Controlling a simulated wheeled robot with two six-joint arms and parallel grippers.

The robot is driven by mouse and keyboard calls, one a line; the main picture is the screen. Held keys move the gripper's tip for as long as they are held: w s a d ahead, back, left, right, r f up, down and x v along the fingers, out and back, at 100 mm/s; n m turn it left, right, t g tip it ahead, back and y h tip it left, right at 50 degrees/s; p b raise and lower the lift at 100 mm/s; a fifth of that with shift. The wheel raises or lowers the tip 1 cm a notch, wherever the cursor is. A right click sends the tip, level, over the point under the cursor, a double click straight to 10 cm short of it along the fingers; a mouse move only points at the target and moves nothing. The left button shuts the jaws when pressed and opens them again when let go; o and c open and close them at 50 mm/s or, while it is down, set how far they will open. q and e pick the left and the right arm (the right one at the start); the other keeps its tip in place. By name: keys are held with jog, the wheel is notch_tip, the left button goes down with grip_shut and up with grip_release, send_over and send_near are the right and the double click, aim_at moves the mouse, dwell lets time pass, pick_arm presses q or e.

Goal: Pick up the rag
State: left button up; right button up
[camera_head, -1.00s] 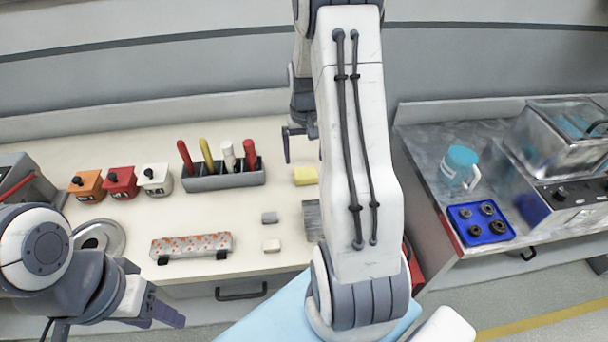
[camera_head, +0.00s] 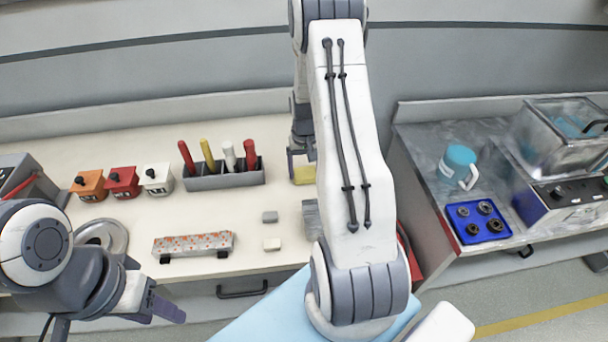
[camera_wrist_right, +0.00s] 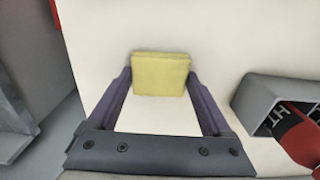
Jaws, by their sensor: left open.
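The rag is a small yellow folded block (camera_head: 304,172) on the cream worktop, right of the tool rack and partly hidden by my right gripper. In the right wrist view the rag (camera_wrist_right: 161,75) lies at the far ends of the two fingers, between their tips. My right gripper (camera_wrist_right: 158,84) looks open, with a finger close to each side of the rag; contact is not clear. In the head view the right gripper (camera_head: 302,158) is over the rag, partly hidden by my arm. My left gripper (camera_head: 160,308) is open and empty at the lower left, in front of the worktop.
A grey rack (camera_head: 224,177) with red, yellow and white handles stands left of the rag. Switch boxes (camera_head: 122,182) are at left. A side bench holds a blue tray (camera_head: 477,222).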

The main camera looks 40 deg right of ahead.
aim_at(305, 172)
jog(key=shift+r, duration=0.1)
jog(key=shift+c, duration=0.3)
jog(key=shift+r, duration=0.25)
notch_tip(305, 172, up, 4)
jog(key=shift+s+f+b, duration=0.1)
jog(key=shift+f+b, duration=0.05)
jog(key=shift+b, duration=0.35)
jog(key=s+r+b, duration=0.1)
jog(key=s+r, duration=0.5)
jog(key=s, duration=0.5)
jog(key=shift+s+d+r, duration=0.2)
jog(key=shift+s+r, duration=0.05)
jog(key=shift+r, duration=0.05)
jog(key=o, duration=0.7)
jog(key=c, duration=0.5)
jog(key=shift+c, duration=0.4)
